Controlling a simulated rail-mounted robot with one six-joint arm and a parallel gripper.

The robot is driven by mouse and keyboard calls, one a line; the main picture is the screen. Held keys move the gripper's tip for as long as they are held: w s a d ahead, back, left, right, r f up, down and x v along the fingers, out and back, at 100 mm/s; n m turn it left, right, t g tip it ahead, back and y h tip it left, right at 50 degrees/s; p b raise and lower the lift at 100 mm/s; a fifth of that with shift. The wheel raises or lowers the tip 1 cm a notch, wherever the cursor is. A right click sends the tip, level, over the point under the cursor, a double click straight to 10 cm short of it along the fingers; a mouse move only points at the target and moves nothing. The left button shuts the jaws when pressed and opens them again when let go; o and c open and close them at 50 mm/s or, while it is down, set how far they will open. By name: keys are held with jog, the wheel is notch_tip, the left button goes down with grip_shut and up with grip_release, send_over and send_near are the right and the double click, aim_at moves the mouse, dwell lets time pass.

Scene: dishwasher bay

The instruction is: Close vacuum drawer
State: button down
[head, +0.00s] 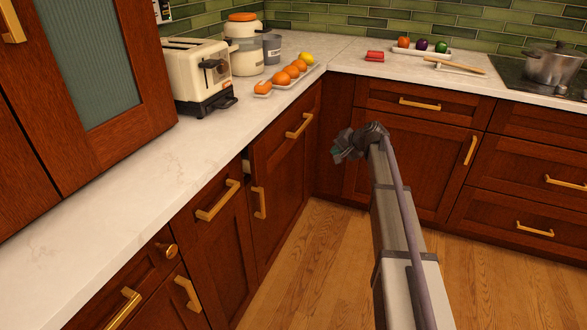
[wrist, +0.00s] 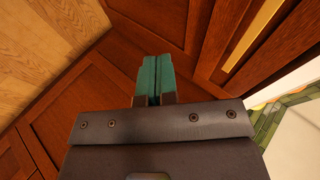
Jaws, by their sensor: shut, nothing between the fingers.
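A wooden drawer front (head: 277,140) with a brass handle stands out from the left run of cabinets, under the counter near the corner. A dark gap shows at its left edge, so it looks partly open. I cannot tell by any label whether it is the vacuum drawer. My gripper (head: 342,150) is to the right of this drawer, in front of the corner cabinets and apart from the handle. In the wrist view its teal fingertips (wrist: 152,60) are together with nothing between them. Wood panels and a brass handle (wrist: 256,32) lie beyond them.
The counter (head: 115,165) holds a toaster (head: 200,75), canisters and a tray of oranges (head: 290,75). A pot (head: 552,65) stands on the stove at the right. The wooden floor (head: 320,265) below is clear.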

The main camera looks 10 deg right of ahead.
notch_tip(320, 180, down, 5)
jog(key=s+a+y+b, duration=0.2)
jog(key=s+y+b, duration=0.1)
jog(key=b, duration=0.1)
jog(key=t+y+p, duration=0.1)
jog(key=y, duration=0.5)
send_near(281, 141)
jog(key=shift+n, duration=0.3)
jog(key=x, duration=0.7)
jog(key=shift+a, duration=0.35)
jog(key=shift+w, duration=0.1)
